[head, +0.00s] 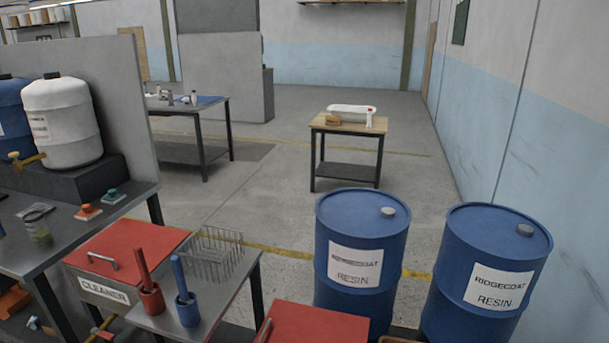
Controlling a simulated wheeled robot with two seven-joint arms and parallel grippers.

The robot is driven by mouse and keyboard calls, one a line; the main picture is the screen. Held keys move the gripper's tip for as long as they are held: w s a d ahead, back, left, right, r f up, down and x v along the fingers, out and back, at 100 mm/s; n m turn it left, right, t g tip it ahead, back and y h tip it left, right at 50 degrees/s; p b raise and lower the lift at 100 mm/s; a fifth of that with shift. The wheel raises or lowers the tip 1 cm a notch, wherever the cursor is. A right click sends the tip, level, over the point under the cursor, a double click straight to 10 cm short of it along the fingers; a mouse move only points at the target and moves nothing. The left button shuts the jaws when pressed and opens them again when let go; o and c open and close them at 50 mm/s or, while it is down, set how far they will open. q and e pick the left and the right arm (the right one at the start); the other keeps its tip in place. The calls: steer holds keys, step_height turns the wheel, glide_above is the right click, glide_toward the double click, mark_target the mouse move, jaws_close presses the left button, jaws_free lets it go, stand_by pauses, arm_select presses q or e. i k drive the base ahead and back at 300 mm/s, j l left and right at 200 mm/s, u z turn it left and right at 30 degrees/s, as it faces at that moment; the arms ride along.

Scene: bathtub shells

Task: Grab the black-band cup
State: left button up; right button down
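I cannot tell a black band on the cup. Neither of my grippers is in view.
Blue resin barrels (362,225) block the right; mid-floor is clear.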

mark_target(36, 222)
steer(key=u, duration=1.45)
